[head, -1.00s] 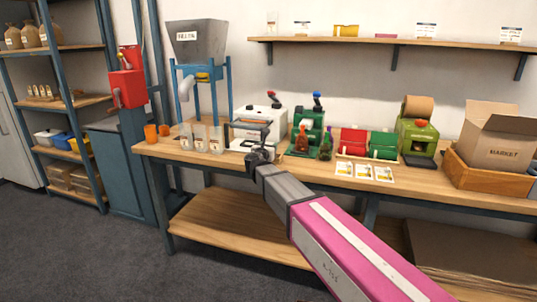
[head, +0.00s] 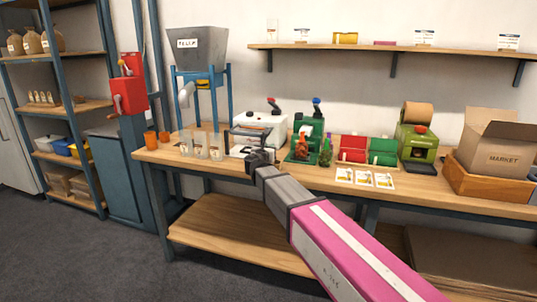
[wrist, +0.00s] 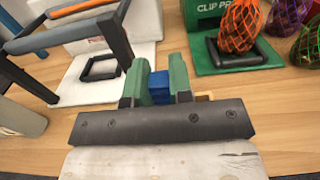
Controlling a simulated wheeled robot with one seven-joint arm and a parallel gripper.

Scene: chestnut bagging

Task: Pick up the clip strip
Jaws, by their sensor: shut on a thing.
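My gripper (head: 262,157) is at the front of the workbench, just in front of the white sealing machine. In the wrist view its two green fingers (wrist: 161,82) are shut on a small blue piece (wrist: 159,86), which I take for the clip strip. Only a short blue block of it shows between the fingers; the rest is hidden. A bit of a tan edge (wrist: 206,97) shows beside the right finger, low over the bench. In the head view the strip is too small and covered to make out.
The white machine (head: 258,134) with its dark-framed lever stands behind left of my gripper. The green clip machine (head: 306,140) stands behind right, with orange and purple net bags (wrist: 285,25) by it. Clear cups (head: 201,146) stand left, label cards (head: 364,178) right.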

